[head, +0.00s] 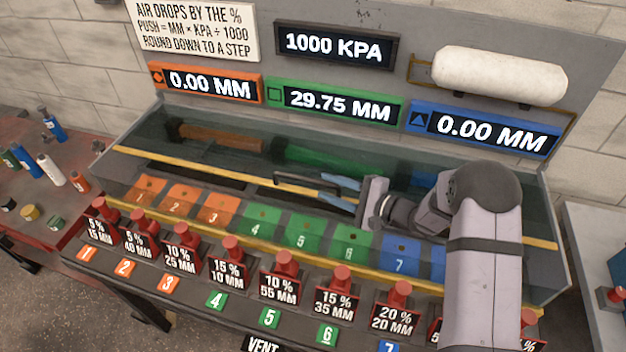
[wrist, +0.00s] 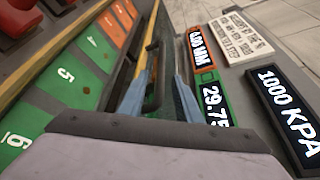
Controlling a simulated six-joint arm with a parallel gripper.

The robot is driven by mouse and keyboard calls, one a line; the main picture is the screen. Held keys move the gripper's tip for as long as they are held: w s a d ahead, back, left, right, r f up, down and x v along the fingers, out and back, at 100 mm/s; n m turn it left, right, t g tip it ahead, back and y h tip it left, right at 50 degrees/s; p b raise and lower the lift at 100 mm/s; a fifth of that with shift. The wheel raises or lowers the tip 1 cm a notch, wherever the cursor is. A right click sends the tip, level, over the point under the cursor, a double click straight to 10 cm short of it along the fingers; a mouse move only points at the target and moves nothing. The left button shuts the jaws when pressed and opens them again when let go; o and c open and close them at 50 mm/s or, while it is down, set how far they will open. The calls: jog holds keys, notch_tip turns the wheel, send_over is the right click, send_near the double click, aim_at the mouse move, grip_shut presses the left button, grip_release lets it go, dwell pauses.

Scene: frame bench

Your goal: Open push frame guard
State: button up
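The push frame guard is a clear, tinted panel over the bench trough, with a yellow strip (head: 190,165) along it. A dark bar handle (head: 290,179) sits on this strip near the middle. My gripper (head: 325,190) reaches in from the right, its blue fingers pointing left at the handle. In the wrist view my gripper (wrist: 160,75) has its two blue fingers apart, with the dark handle (wrist: 153,55) between them. I cannot tell whether either finger touches it. The guard looks lowered over the orange, green and blue push rods.
Numbered coloured pads (head: 301,230) lie in front of the strip, then a yellow front rail (head: 200,240). A row of red plungers (head: 232,246) with labels stands along the front edge.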

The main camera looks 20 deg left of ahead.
aim_at(320, 184)
jog(key=shift+p+x, duration=1.1)
jog(key=shift+x, duration=1.85)
grip_shut()
